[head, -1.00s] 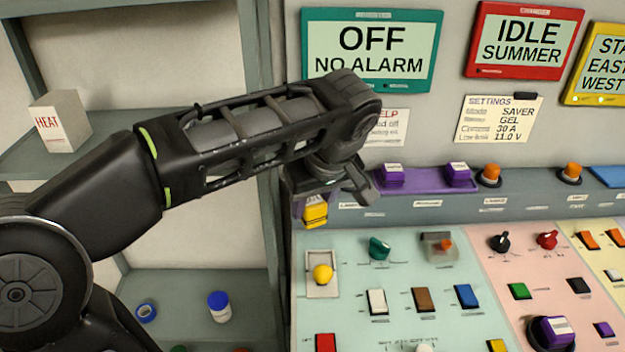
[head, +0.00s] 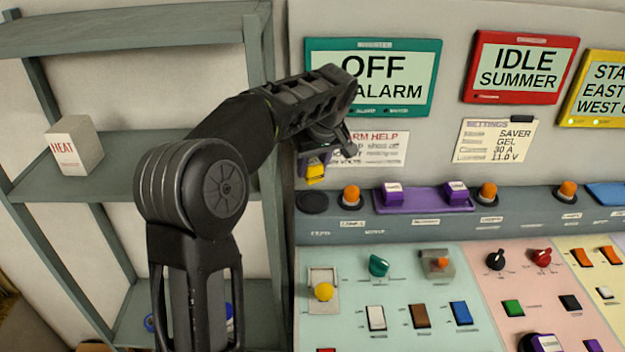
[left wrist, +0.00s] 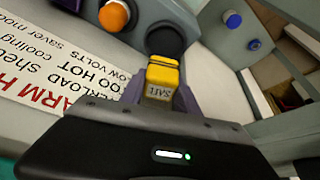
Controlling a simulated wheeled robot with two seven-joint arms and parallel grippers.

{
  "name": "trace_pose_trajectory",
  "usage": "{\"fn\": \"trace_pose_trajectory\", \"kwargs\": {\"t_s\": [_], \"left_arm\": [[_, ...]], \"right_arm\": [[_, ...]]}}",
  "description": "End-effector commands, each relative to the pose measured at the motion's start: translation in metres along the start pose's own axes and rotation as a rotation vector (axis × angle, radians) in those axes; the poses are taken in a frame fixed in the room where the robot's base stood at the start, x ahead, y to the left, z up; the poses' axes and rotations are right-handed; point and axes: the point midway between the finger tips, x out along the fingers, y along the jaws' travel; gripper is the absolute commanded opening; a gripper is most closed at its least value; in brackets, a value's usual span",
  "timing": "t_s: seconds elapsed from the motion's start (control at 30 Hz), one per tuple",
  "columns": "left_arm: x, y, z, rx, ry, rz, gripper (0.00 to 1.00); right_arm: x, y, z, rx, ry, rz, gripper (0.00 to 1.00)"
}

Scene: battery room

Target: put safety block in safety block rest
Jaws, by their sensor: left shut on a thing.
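The safety block is a small yellow block (head: 316,173) with a pale label, which also shows in the left wrist view (left wrist: 163,80). My left gripper (head: 314,160) is shut on it and holds it in front of the panel wall, above the left end of the grey ledge. In the left wrist view the gripper's fingers (left wrist: 164,100) stand on either side of the block. A round black disc (head: 312,201) lies on the ledge below the block, apart from it in the head view; it also shows beyond the block in the wrist view (left wrist: 166,40). I cannot tell which part is the safety block rest.
Orange knobs (head: 351,194) and a purple tray (head: 418,206) with purple blocks stand along the ledge. The sloped panel below carries a yellow knob (head: 323,291), a green knob (head: 378,265) and several switches. A shelf unit (head: 120,34) with a white HEAT box (head: 76,148) is at left.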

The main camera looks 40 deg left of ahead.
Motion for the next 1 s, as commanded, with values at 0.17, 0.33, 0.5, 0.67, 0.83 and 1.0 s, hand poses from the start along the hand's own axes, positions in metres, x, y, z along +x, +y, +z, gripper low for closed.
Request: {"fn": "trace_pose_trajectory", "kwargs": {"t_s": [0.17,0.33,0.5,0.67,0.83,1.0], "left_arm": [[0.021,-0.001,0.013,0.003,-0.005,-0.002,0.0],[0.026,-0.001,0.015,0.001,-0.004,-0.001,0.0],[0.026,-0.001,0.015,0.001,-0.004,-0.001,0.0],[0.036,-0.002,0.02,0.004,-0.006,-0.005,0.0],[0.055,-0.001,0.026,0.002,-0.006,-0.003,0.0],[0.063,0.001,0.027,0.002,-0.004,0.0,0.0]], "right_arm": [[-0.004,-0.001,0.001,0.001,-0.002,0.002,0.36],[-0.004,-0.001,0.001,0.001,-0.002,0.002,0.36],[-0.004,-0.001,0.001,0.001,-0.001,0.001,0.36],[-0.008,-0.002,0.001,0.002,-0.002,0.002,0.36],[-0.02,-0.006,0.002,0.004,-0.005,0.005,0.36],[-0.02,-0.005,0.002,0.005,-0.007,0.007,0.36]]}}
